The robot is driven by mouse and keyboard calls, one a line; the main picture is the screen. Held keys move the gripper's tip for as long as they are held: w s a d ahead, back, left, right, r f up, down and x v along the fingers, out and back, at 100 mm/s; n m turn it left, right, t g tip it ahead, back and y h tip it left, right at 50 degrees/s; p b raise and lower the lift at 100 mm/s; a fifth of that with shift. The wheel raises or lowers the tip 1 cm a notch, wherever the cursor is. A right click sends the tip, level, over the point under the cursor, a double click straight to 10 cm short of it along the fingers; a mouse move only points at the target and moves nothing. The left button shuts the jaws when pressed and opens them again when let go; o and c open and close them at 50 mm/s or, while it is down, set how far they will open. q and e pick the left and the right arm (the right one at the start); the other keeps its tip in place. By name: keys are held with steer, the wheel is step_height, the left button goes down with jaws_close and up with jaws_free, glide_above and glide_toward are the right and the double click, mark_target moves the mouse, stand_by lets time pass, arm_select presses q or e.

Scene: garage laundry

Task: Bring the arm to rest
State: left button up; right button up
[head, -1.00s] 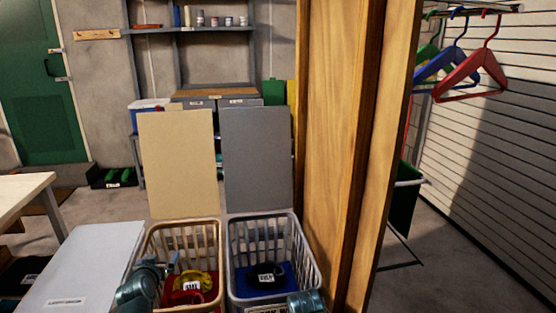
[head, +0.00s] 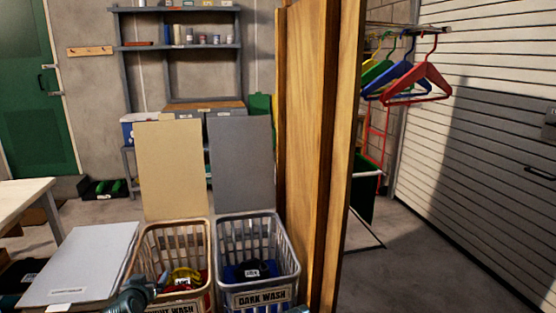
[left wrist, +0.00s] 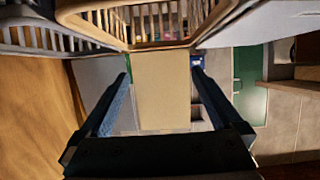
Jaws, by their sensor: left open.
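My left gripper (head: 162,279) is small and low in the head view, in front of the tan laundry basket (head: 147,236). In the left wrist view its two dark fingers (left wrist: 160,85) stand wide apart with nothing between them. The tan basket holds yellow and red items. The grey basket (head: 291,262), labelled "DARK WASH", stands to its right with a dark item and blue cloth inside. The tan basket's label is partly covered by my left arm. Only a sliver of my right arm shows at the bottom edge; its gripper is out of view.
A wooden partition (head: 312,150) stands just right of the baskets. A white-topped surface (head: 85,260) is close on the left, with a table (head: 18,200) behind it. Colored hangers (head: 420,80) hang on the right. Bare floor (head: 400,270) lies beyond the partition.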

arm_select(q)
steer(key=s+d+f+m+g+h, duration=0.1)
steer(key=s+d+f+g, duration=0.15)
steer(key=d, duration=0.55)
steer(key=s+d+f+m+g+h, duration=0.2)
steer(key=d+f, duration=0.2)
steer(key=d, duration=0.3)
steer(key=s+d+f+m+g+h, duration=0.1)
steer(key=s+d+f+g, duration=0.2)
steer(key=d, duration=0.5)
steer(key=s+d+f+m+g+y, duration=0.25)
steer(key=s+d+g, duration=0.45)
steer(key=s, duration=0.7)
step_height(320, 180, up, 27)
steer(key=d+t+p, duration=0.1)
steer(key=p, duration=2.7)
steer(key=shift+w, duration=0.4)
steer(key=shift+d, duration=0.1)
